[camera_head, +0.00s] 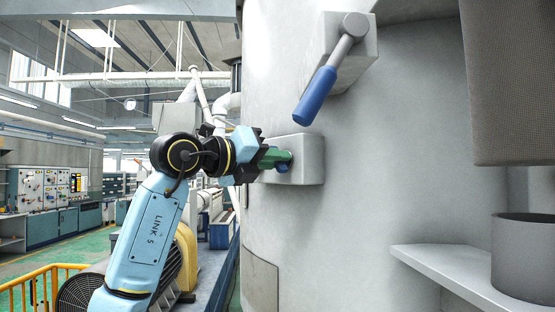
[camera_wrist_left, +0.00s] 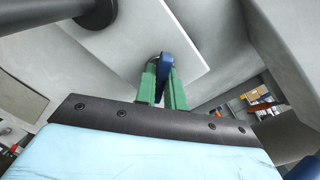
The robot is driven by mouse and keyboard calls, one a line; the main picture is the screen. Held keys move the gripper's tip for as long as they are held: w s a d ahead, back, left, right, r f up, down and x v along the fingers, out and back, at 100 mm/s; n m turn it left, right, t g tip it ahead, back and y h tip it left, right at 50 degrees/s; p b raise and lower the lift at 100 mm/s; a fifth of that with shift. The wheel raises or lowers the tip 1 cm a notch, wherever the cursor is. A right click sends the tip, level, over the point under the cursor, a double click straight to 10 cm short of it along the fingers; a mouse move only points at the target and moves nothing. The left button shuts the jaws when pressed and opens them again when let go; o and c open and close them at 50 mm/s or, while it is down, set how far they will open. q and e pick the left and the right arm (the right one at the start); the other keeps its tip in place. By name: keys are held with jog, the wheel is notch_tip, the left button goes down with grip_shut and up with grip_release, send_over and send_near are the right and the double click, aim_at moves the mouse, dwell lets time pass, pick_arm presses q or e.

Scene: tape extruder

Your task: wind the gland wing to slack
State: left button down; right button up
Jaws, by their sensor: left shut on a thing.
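The gland wing (camera_head: 281,168) is a small blue handle on a pale square block (camera_head: 310,160) on the grey machine wall. In the left wrist view the blue wing (camera_wrist_left: 164,62) stands between two green fingertips. My left gripper (camera_head: 277,157) is shut on the wing, and its fingers hide part of it in the head view. In the left wrist view my left gripper (camera_wrist_left: 161,88) has a finger on each side of the wing. My right gripper is not in view.
A lever with a blue grip (camera_head: 315,95) sticks out from a block above the wing. A pale shelf (camera_head: 450,275) with a dark grey cylinder (camera_head: 525,262) stands at the lower right. A yellow railing (camera_head: 40,285) is at the lower left.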

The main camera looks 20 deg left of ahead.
pick_arm(q)
jog(key=n, duration=0.4)
jog(key=shift+n, duration=0.4)
jog(key=c, duration=1.8)
grip_release()
jog(key=shift+n, duration=0.5)
jog(key=shift+c, duration=0.2)
jog(key=o, duration=0.5)
jog(key=shift+c, duration=0.2)
jog(key=shift+s, duration=0.1)
